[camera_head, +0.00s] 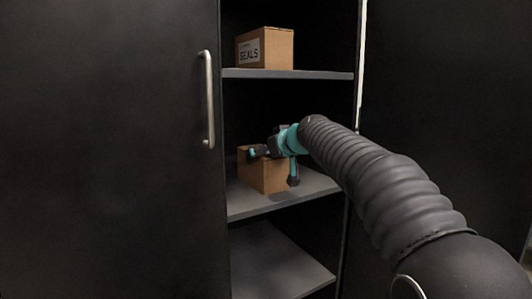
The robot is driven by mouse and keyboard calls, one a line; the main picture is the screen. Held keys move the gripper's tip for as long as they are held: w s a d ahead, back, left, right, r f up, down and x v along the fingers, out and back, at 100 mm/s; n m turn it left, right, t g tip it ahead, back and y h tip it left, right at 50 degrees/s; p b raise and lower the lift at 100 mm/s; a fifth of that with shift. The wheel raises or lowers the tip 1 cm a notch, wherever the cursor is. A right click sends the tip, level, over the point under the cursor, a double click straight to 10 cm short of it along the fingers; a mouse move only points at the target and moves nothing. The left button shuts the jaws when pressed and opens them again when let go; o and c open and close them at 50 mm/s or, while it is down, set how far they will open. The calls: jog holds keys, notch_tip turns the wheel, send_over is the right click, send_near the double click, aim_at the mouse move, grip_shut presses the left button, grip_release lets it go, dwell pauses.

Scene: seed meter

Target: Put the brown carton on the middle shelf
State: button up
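A plain brown carton (264,177) is at the middle shelf (290,199) of the dark cabinet. Its lower edge appears to meet the shelf surface, set back from the front edge. My gripper (273,167) is at the carton's upper right side. One finger lies across the carton's top and the other hangs down by its right side, so the fingers are spread apart. Whether they touch or grip the carton cannot be told. The carton's top and right side are partly hidden by my gripper.
Another brown carton (265,48), labelled SEALS, stands on the upper shelf (290,74). The lower shelf (275,262) looks empty where it shows. A closed door with a metal handle (207,100) bounds the opening on the left. The middle shelf's front part is clear.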

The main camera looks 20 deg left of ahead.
jog(key=shift+r, duration=0.1)
jog(key=b+v, duration=0.2)
jog(key=v, duration=1)
jog(key=s+d+f+m+h, duration=0.2)
jog(key=s+d+f+h, duration=0.1)
jog(key=s+d+f, duration=0.5)
jog(key=s+d+f+m+h, duration=0.25)
jog(key=s+d, duration=0.35)
jog(key=d, duration=0.5)
jog(key=s+d+f+m+g+h, duration=0.1)
jog(key=s+d+f+m+h, duration=0.1)
jog(key=s+d+f, duration=0.5)
jog(key=s+d+f+m+g+h, duration=0.2)
jog(key=s+d+f, duration=0.5)
jog(key=s+f, duration=0.5)
jog(key=shift+s+d+f+m+h, duration=0.3)
jog(key=shift+f+m+h, duration=0.2)
jog(key=shift+m, duration=0.25)
